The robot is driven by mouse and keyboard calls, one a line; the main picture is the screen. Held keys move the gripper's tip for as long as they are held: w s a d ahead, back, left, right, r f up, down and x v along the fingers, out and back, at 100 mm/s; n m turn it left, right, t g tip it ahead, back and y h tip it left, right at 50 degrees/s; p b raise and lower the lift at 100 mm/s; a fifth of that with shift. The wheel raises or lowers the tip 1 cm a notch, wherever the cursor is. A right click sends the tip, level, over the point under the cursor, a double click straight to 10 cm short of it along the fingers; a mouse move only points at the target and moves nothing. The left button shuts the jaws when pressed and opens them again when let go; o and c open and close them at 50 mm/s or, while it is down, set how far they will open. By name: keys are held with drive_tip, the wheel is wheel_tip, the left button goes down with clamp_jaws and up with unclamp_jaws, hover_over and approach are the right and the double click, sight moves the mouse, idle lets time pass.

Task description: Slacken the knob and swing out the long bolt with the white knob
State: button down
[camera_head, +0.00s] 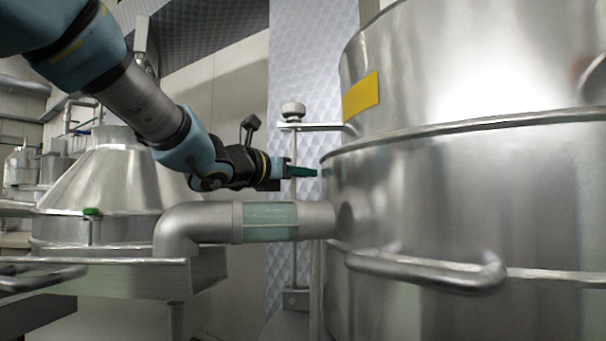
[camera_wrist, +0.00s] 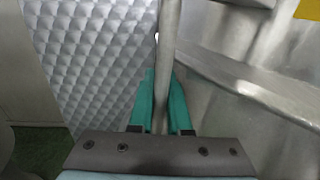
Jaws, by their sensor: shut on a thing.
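The long bolt (camera_head: 294,225) stands upright beside the large steel vessel in the head view. Its white knob (camera_head: 293,109) is on top, just above the flat lug (camera_head: 322,126) that sticks out from the vessel's lid; a small gap seems to show between knob and lug. The bolt's foot is at a small block (camera_head: 296,298) low down. My gripper (camera_head: 296,172) reaches in from the left and is shut on the shank below the lug. In the wrist view the green fingers (camera_wrist: 161,95) flank the shank (camera_wrist: 168,45). The knob is out of the wrist view.
The steel vessel (camera_head: 450,210) with its rim and yellow label (camera_head: 361,96) is close on the right. A pipe with a sight glass (camera_head: 270,221) runs just below my gripper. A conical steel machine (camera_head: 110,185) stands left. A quilted metal panel (camera_head: 300,50) is behind.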

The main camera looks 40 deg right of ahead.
drive_tip(key=shift+w+f, duration=0.1)
idle(0.3)
drive_tip(key=w+a+f+n+t+h+b, duration=0.1)
drive_tip(key=w+a+n+b, duration=0.3)
drive_tip(key=b, duration=0.7)
drive_tip(key=shift+w+a+h, duration=0.6)
drive_tip(key=shift+w+a, duration=0.6)
drive_tip(key=shift+w, duration=0.2)
drive_tip(key=shift+f, duration=0.1)
drive_tip(key=c, duration=1.2)
unclamp_jaws()
drive_tip(key=shift+o, duration=0.2)
drive_tip(key=b+v, duration=0.3)
drive_tip(key=v, duration=0.7)
drive_tip(key=shift+a, duration=0.4)
drive_tip(key=shift+s+f, duration=0.1)
drive_tip(key=shift+f, duration=0.05)
